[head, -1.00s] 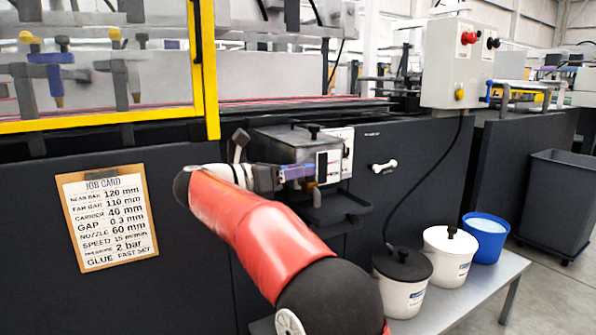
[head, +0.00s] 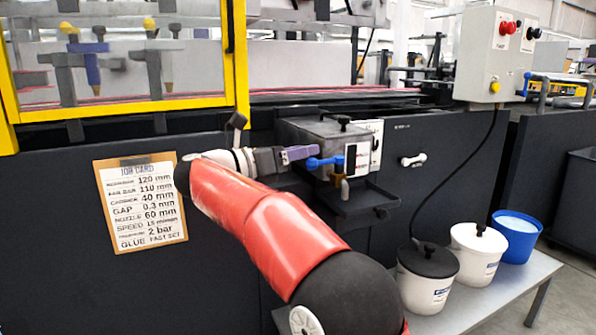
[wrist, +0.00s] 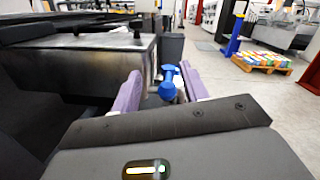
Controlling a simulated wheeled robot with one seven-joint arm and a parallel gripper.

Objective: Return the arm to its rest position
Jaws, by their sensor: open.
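My red arm reaches across the front of the machine, and my gripper (head: 312,152) has purple fingers. In the wrist view my gripper (wrist: 162,74) is open, with its two fingers apart and nothing held. A blue valve handle (head: 325,162) sits on the front of the grey metal glue tank (head: 312,138), just beyond the fingertips. In the wrist view the blue handle (wrist: 168,84) appears in the gap between the fingers; I cannot tell whether it touches them.
A dark drip tray (head: 362,203) juts out below the tank. A job card (head: 141,203) hangs on the dark panel at left. A black-lidded pot (head: 427,278), a white pot (head: 477,254) and a blue bucket (head: 516,237) stand on a bench at right. A control box (head: 492,60) hangs above.

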